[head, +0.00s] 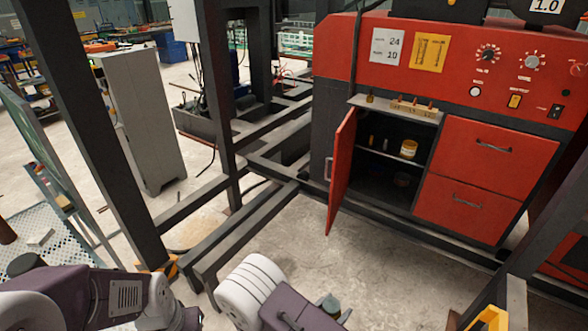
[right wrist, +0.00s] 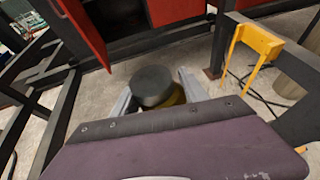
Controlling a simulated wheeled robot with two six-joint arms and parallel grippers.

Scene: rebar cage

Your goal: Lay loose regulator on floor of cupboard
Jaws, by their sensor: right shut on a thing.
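The red cupboard (head: 322,62) stands at the right in the head view, its door (head: 341,170) swung open towards me. Its dark cupboard floor (head: 378,192) lies below a shelf (head: 390,158). My right gripper (head: 335,308) is low in the head view, in front of the cupboard and outside it. In the right wrist view its fingers are shut on the regulator (right wrist: 152,84), a dark round cap over a yellowish body. The regulator is small and partly hidden in the head view. My left arm shows at lower left, but its gripper is out of frame.
A yellow-and-white pot (head: 408,149) and small items stand on the shelf; a dark object (head: 402,180) is on the cupboard floor. Dark steel beams (head: 245,232) run left of the door. A yellow bracket (right wrist: 258,40) is at right in the wrist view.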

